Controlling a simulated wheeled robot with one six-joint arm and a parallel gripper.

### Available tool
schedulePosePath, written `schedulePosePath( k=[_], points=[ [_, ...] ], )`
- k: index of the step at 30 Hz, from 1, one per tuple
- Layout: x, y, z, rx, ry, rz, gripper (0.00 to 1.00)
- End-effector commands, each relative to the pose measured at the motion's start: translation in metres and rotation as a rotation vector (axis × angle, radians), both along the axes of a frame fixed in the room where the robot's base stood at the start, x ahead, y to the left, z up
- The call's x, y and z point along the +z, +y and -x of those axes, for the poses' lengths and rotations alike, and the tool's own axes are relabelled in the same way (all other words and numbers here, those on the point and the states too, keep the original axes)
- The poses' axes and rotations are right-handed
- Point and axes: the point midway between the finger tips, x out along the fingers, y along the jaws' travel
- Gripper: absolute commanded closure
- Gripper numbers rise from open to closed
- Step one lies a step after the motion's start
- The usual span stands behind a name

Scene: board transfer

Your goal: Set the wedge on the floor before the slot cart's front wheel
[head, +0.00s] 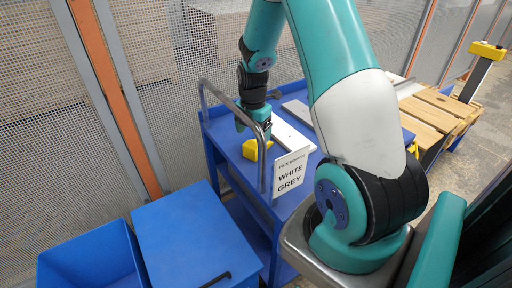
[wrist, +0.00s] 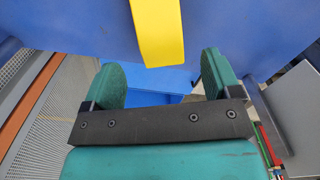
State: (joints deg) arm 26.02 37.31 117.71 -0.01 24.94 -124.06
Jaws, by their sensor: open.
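The yellow wedge (head: 250,149) lies on the top of a blue cart (head: 225,139), near its left edge by the grey handle rail. My gripper (head: 254,130) is just above and beside the wedge, with its fingers apart. In the wrist view the wedge (wrist: 157,32) shows beyond the open green fingertips (wrist: 162,72), roughly in line with the gap between them, and nothing is between the fingers. I cannot tell for sure which cart is the slot cart, and no front wheel shows.
A sign reading WHITE GREY (head: 291,174) stands on the blue cart, beside pale boards (head: 292,136). Wooden boards (head: 430,110) lie at the right. A mesh fence (head: 150,50) closes the back.

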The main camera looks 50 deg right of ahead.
Motion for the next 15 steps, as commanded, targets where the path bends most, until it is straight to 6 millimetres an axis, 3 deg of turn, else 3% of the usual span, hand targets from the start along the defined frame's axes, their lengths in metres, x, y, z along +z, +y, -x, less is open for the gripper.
schedulePosePath(
  k=[10, 15],
  points=[
    [-0.045, -0.002, 0.002, -0.002, 0.004, -0.002, 0.17],
    [-0.053, -0.002, 0.001, -0.002, 0.001, -0.001, 0.17]
  ],
)
